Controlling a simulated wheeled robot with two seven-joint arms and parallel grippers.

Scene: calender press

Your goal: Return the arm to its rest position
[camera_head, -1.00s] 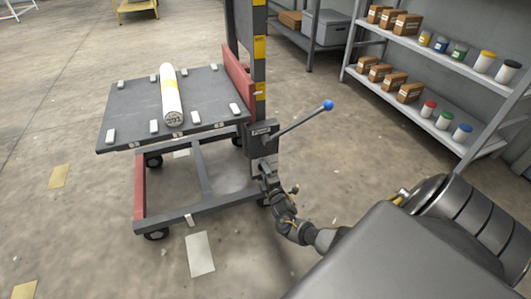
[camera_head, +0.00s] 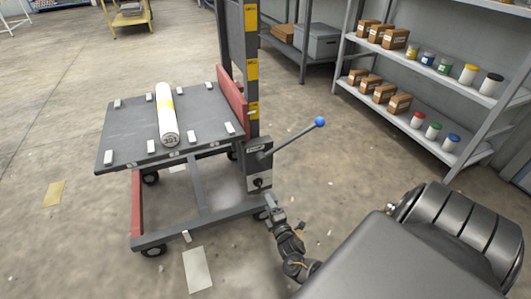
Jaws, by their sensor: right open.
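My right gripper (camera_head: 268,202) is low at the right side of the wheeled lift cart, just below its control box (camera_head: 256,158). It is open and small in view, and I see nothing between its fingers. My right arm reaches to it from the bottom right. The lever with a blue knob (camera_head: 319,122) sticks out from the box up to the right, apart from the gripper. A white roll with a yellow band (camera_head: 167,115) lies on the cart's dark platform (camera_head: 202,113). My left gripper is not in view.
A grey shelf rack (camera_head: 440,88) with brown boxes and lidded jars stands at the right. A grey bin (camera_head: 317,42) sits on a shelf behind the cart's mast (camera_head: 251,65). The concrete floor is open at left. A pale plate (camera_head: 197,270) lies on the floor in front of the cart.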

